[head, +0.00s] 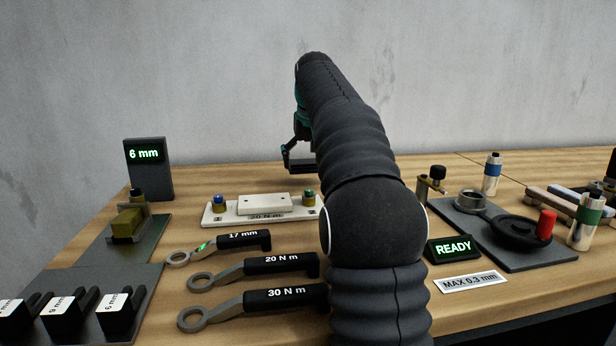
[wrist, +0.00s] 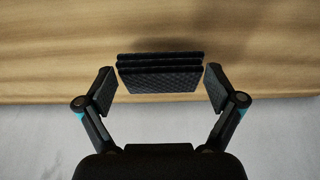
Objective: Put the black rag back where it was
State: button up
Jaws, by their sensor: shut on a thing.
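The black rag (wrist: 160,74) is a folded, layered dark bundle, seen between the two fingers in the wrist view. My gripper (wrist: 161,88) is shut on it, with one finger pad at each side. In the head view, my gripper (head: 298,158) is towards the back of the wooden bench, left of my arm's upper links. The rag is hard to tell from the dark fingers there, and my arm hides part of that area. I cannot tell whether the rag touches the bench.
On the bench (head: 250,178), a white plate (head: 264,205) with small knobs lies in front of my gripper. Three wrenches (head: 285,264) lie nearer. A "6 mm" display (head: 148,170) stands left. A dark plate fixture (head: 515,242) and cylinders are right. The back left is clear.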

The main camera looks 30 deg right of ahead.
aim_at(309, 171)
jog(key=shift+f, duration=1.95)
jog(key=shift+f, duration=0.15)
jog(key=o, duration=0.9)
jog(key=shift+v, duration=6.15)
jog(key=shift+d, duration=0.1)
